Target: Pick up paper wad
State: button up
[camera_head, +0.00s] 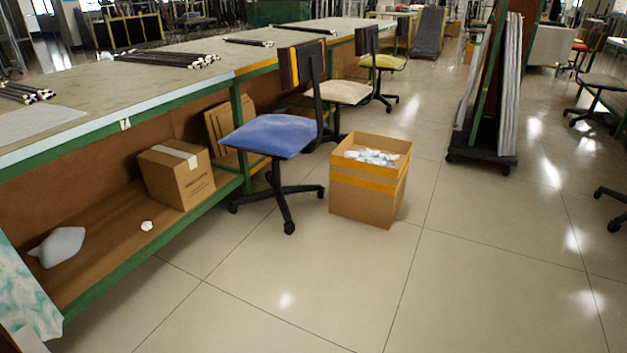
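A small white paper wad (146,226) lies on the brown lower shelf (112,243) of the long green-framed workbench, at the left of the head view. It sits near the shelf's front edge, in front of a closed cardboard box. My gripper is not in view.
On the shelf, a taped cardboard box (177,175) stands behind the wad and a grey-white lump (60,247) lies left. The benchtop (130,85) overhangs the shelf. A blue chair (272,135) and an open carton (368,200) holding white crumpled pieces stand right. The front floor is clear.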

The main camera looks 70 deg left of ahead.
aim_at(146, 225)
jog(key=u, duration=2.6)
jog(key=i, duration=2.8)
jog(key=u, duration=1.15)
jog(key=i, duration=0.5)
